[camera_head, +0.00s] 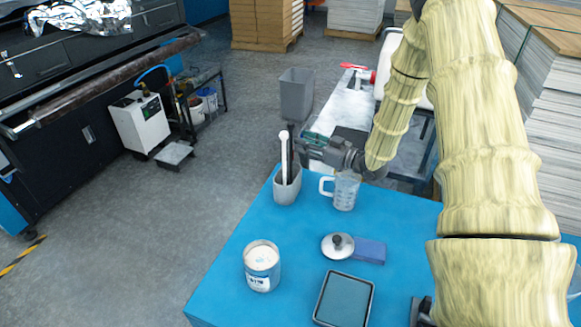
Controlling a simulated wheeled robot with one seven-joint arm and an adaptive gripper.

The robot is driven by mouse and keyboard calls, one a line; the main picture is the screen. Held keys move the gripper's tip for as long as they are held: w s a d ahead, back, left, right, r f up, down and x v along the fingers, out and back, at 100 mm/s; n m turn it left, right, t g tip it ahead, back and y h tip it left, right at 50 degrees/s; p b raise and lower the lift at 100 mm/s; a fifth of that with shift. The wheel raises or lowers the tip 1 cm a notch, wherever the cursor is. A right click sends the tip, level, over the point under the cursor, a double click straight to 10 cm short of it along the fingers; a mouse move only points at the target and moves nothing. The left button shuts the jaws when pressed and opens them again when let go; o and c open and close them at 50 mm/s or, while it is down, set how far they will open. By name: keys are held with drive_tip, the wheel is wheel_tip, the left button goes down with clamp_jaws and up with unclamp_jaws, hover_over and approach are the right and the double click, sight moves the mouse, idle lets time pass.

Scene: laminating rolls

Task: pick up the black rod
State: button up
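The black rod (290,158) stands upright in a grey cup (287,191) at the far left corner of the blue table. A white rod (283,151) with a rounded top stands in the same cup, just left of the black rod. My gripper (300,148) reaches in from the right, level with the upper part of the rods. Its fingertips are close beside the black rod. At this size I cannot tell whether they touch it or how far the fingers are apart.
A clear measuring jug (346,191) stands right of the cup, below my gripper. A lid (338,246), blue block (370,251), labelled tin (262,267) and dark tray (344,300) are nearer on the blue table (222,278). A grey bin (295,94) stands behind.

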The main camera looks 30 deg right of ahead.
drive_tip(key=shift+a+f+p+x, duration=0.15)
drive_tip(key=shift+p+x, duration=0.65)
drive_tip(key=shift+x, duration=0.5)
drive_tip(key=shift+a+f+p+x, duration=0.1)
drive_tip(key=shift+a+p+x, duration=0.1)
drive_tip(key=shift+p+x, duration=0.9)
drive_tip(key=shift+a+b, duration=0.1)
drive_tip(key=shift+b, duration=0.2)
drive_tip(key=shift+r, duration=0.1)
clamp_jaws()
